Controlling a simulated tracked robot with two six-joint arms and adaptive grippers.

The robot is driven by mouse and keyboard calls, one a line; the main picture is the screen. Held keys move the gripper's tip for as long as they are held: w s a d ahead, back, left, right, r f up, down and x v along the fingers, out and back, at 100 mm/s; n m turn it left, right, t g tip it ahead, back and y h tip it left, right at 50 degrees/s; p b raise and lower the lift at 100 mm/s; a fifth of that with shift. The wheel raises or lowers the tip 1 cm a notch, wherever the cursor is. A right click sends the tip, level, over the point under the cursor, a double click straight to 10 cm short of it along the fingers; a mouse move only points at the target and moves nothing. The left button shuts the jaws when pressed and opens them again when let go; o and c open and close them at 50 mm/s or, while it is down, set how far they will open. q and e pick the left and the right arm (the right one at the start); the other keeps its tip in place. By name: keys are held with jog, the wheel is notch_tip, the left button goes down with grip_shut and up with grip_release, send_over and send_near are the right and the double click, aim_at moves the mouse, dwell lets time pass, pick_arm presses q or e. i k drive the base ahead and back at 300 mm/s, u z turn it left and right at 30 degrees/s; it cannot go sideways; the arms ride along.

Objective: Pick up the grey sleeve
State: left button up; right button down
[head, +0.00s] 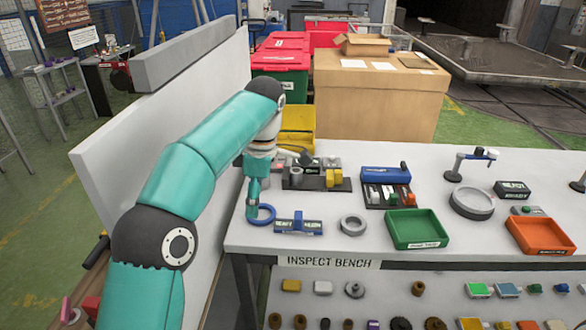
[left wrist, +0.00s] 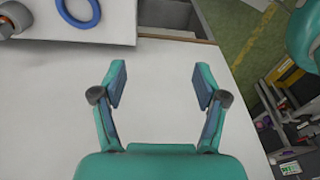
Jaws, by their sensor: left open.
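A short grey hollow cylinder (head: 296,174), which looks like the grey sleeve, stands on a dark fixture (head: 318,184) near the back left of the bench. A flatter grey ring (head: 352,226) lies by itself near the front edge; I cannot tell for certain which is the sleeve. My left gripper (head: 252,207) hangs at the bench's left end, beside a blue ring (head: 266,214) and left of both grey parts. In the left wrist view its jaws (left wrist: 160,85) are apart with nothing between them, and the blue ring (left wrist: 78,12) shows beyond them. My right gripper is not in view.
A blue labelled block (head: 298,226), a blue tool holder (head: 385,178), a green tray (head: 418,229) and an orange tray (head: 540,236) stand on the bench. A tall white panel (head: 120,160) runs along the left. The white bench top is clear between these items.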

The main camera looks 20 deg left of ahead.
aim_at(295, 173)
jog(key=i, duration=1.15)
jog(key=z, duration=0.05)
